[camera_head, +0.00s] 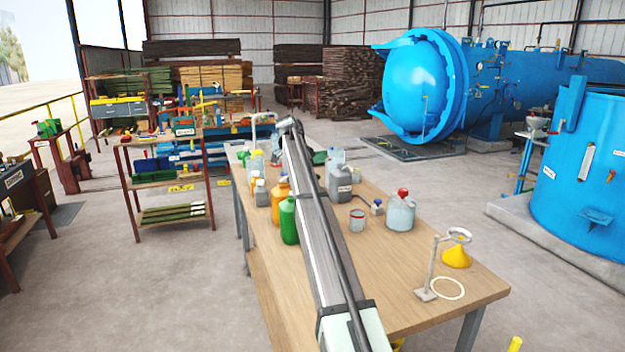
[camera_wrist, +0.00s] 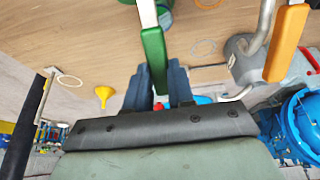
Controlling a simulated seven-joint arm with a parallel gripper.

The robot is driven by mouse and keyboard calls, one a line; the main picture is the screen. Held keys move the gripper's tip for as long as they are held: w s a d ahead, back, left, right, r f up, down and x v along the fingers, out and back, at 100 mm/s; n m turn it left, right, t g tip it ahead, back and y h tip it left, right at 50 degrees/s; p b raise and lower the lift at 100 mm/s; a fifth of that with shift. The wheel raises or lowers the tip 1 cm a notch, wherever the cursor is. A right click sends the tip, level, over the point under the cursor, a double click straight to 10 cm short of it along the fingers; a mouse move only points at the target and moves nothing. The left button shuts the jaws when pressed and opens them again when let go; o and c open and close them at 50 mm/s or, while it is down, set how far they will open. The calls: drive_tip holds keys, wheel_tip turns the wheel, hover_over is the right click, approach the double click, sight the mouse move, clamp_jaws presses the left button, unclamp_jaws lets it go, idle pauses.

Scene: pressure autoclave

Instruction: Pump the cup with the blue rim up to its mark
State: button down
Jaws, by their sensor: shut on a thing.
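In the wrist view, my gripper (camera_wrist: 160,85) has its dark blue fingers shut on the lower end of a green lever grip (camera_wrist: 153,55) with a pale stem. An orange lever grip (camera_wrist: 287,45) stands to its right, apart from the fingers, beside a grey pump body (camera_wrist: 243,62). A cup with a reddish rim (camera_head: 357,220) stands on the table in the head view. I cannot clearly make out a cup with a blue rim. My arm hides the gripper in the head view.
The wooden table (camera_head: 400,275) carries a green bottle (camera_head: 288,222), an orange bottle (camera_head: 280,198), a grey canister (camera_head: 341,184) and a red-capped jug (camera_head: 400,213). A yellow funnel (camera_head: 457,256) and a pale ring (camera_head: 447,288) are near the right end.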

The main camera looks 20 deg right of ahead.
drive_tip(key=shift+a+r, duration=0.1)
idle(0.3)
drive_tip(key=c, duration=1)
unclamp_jaws()
drive_tip(key=shift+o, duration=0.2)
drive_tip(key=shift+r, duration=0.1)
drive_tip(key=v, duration=1.3)
drive_tip(key=shift+a+r, duration=0.15)
drive_tip(key=shift+a, duration=0.2)
